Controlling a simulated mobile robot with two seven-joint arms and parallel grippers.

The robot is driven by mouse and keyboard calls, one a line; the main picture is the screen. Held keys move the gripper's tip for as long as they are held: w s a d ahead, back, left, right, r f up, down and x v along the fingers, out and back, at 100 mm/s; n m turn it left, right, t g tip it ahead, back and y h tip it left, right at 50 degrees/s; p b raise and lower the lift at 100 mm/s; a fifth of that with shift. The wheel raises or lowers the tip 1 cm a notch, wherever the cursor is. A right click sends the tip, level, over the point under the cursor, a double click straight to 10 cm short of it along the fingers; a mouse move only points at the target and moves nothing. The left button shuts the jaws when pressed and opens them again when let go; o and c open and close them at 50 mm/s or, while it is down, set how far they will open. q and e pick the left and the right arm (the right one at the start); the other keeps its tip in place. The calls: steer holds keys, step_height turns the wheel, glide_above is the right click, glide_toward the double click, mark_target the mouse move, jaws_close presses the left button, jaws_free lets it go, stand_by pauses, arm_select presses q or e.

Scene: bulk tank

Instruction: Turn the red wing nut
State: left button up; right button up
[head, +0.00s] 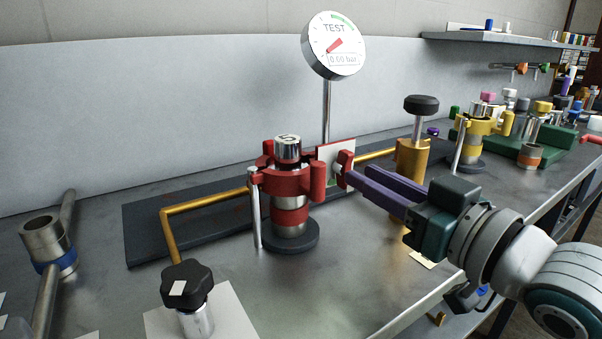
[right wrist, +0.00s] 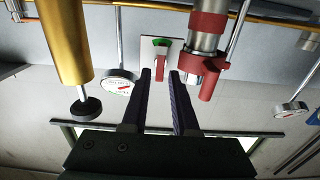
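A red wing piece (head: 344,168), which I take for the wing nut, stands in front of a small white card (head: 335,152) right of the red clamp (head: 290,182). The clamp grips a metal cylinder on a round dark base. In the right wrist view the red wing (right wrist: 163,66) lies over the card (right wrist: 150,45), beside a green arc. My right gripper (head: 354,174) has its purple fingers apart, their tips at the wing. In the right wrist view the fingertips (right wrist: 160,74) lie on either side of its near end; I cannot tell whether they touch it. My left gripper is out of view.
A gauge (head: 333,46) marked TEST reads 0.00 on a post behind the clamp. A yellow pipe (head: 207,200) runs left to a black knob (head: 187,285). A gold cylinder with a black knob (head: 421,105) stands close behind my right fingers. The front bench is partly clear.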

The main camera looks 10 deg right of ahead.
mark_target(345, 169)
steer(key=x, duration=0.3)
steer(key=shift+w+a, duration=0.15)
steer(key=shift+w, duration=0.15)
jaws_close()
